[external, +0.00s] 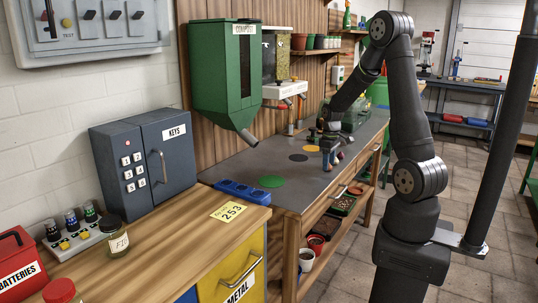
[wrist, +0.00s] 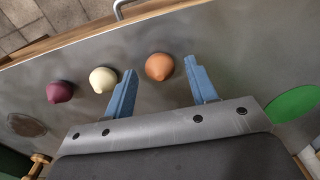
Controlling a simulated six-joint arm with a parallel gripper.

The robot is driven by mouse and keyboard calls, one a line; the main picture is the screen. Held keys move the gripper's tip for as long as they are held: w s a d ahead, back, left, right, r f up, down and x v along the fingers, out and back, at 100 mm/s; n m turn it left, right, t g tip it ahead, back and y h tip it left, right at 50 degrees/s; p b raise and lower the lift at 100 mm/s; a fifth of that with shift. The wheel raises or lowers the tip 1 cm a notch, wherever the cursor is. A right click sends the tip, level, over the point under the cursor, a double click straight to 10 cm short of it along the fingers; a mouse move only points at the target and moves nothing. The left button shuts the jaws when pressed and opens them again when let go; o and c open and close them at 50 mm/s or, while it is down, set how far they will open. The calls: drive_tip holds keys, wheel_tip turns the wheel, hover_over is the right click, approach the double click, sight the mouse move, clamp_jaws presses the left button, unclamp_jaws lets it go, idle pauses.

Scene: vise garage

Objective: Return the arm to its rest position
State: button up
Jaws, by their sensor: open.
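My gripper (wrist: 163,92) is open and empty in the wrist view, its two blue fingers apart above the grey bench top. An orange rounded object (wrist: 159,66) with a small tip lies on the bench just beyond the gap between the fingers. A cream one (wrist: 103,79) lies to the left of the left finger, and a dark purple one (wrist: 59,91) farther left. In the external view my gripper (external: 328,158) points down low over the grey workbench (external: 232,170); my arm reaches to it from the right. The small objects are partly hidden there.
Green (external: 271,181), dark (external: 298,157) and orange (external: 310,148) discs mark the bench top. A green dispenser (external: 225,85) hangs over its back left. A grey keys box (external: 145,160) stands on the wooden cabinet at left. A dark post (external: 500,120) stands at right.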

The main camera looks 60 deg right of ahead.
drive_tip(key=shift+f, duration=0.25)
drive_tip(key=r, duration=0.4)
drive_tip(key=shift+s+d+r, duration=0.2)
drive_tip(key=shift+s+r, duration=0.05)
drive_tip(key=shift+s, duration=0.05)
drive_tip(key=s+d+r, duration=0.5)
drive_tip(key=s+r, duration=0.1)
drive_tip(key=s, duration=0.4)
drive_tip(key=w+a+r+n, duration=0.2)
drive_tip(key=w+a+n, duration=0.4)
drive_tip(key=w+a, duration=0.95)
drive_tip(key=w+a+n, duration=0.3)
drive_tip(key=w+a, duration=0.2)
drive_tip(key=a, duration=0.5)
drive_tip(key=w+a+n, duration=0.3)
drive_tip(key=w+a, duration=0.2)
drive_tip(key=a, duration=0.5)
drive_tip(key=shift+w+r+n, duration=0.3)
drive_tip(key=shift+w, duration=0.05)
